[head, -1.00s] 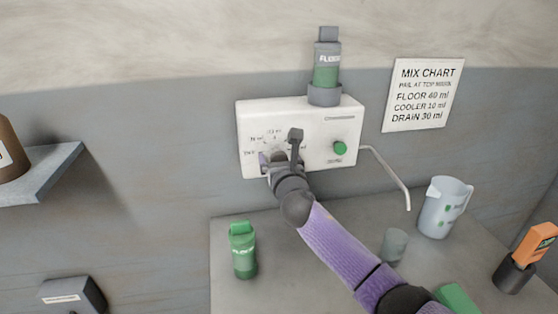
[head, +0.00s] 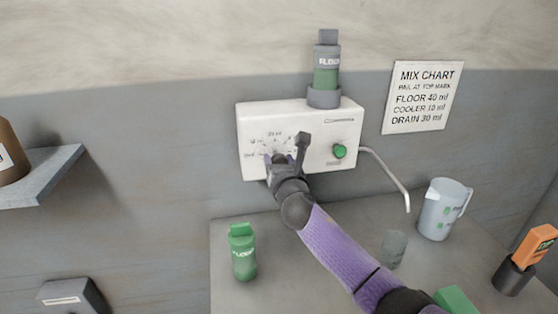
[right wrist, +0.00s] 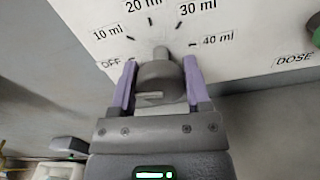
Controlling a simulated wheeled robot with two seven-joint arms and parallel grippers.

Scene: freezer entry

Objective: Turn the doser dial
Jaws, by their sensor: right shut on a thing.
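The doser (head: 315,125) is a white box on the wall with a bottle labelled FLOOR (head: 326,75) upright on top and a green button (head: 339,151) at its right. Its grey dial (right wrist: 155,75) shows in the right wrist view, below an arc of marks from OFF to 40 ml. My right gripper (right wrist: 160,80) is shut on the dial, one purple finger on each side. The dial's upper tip points up, roughly between 20 ml and 30 ml; the exact setting is hard to tell. In the head view my gripper hides most of the dial. My left gripper is not in view.
A mix chart (head: 423,97) hangs right of the doser. A bent spout (head: 390,175) reaches toward a measuring jug (head: 443,209) on the counter (head: 320,290). A green bottle (head: 243,252), a translucent grey cup (head: 393,248) and an orange device in a dark holder (head: 514,276) stand there too.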

